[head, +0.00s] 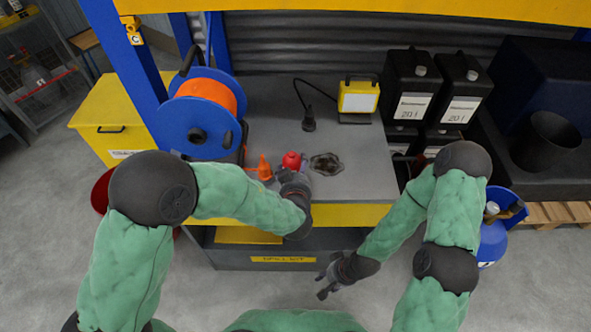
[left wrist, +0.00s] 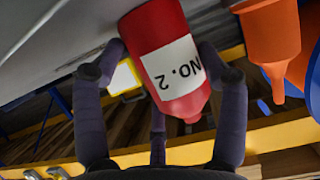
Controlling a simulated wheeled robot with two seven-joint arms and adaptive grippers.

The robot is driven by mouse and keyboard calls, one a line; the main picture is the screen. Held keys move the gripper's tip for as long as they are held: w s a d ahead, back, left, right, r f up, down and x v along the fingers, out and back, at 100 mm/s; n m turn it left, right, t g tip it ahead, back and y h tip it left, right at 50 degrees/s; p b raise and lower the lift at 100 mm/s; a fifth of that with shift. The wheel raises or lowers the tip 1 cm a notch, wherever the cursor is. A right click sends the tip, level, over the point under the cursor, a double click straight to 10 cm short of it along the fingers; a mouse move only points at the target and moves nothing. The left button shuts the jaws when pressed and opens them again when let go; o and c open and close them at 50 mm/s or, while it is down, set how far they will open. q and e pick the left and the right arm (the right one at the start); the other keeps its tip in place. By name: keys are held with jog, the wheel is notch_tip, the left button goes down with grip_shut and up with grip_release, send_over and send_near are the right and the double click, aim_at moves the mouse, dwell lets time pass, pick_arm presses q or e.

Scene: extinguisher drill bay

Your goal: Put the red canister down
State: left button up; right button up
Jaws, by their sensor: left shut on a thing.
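The red canister (head: 292,161) is at the front of the grey bench top (head: 355,175), its red top showing above my left gripper (head: 294,177). In the left wrist view the canister (left wrist: 158,40) has a white label reading "NO. 2", upside down in that picture. The left gripper (left wrist: 165,85) is shut on it, with fingers on both sides. I cannot tell whether its base touches the bench; its lower part is hidden in the head view. My right gripper (head: 325,284) is empty and looks open, low in front of the bench.
An orange funnel (head: 264,169) stands just left of the canister. A dark stain (head: 326,164) lies just right of it. A blue reel (head: 203,118) stands at the left, a yellow work lamp (head: 358,97) at the back. Black jerrycans (head: 410,88) are at the right.

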pick_arm(q)
jog(key=o, duration=1.7)
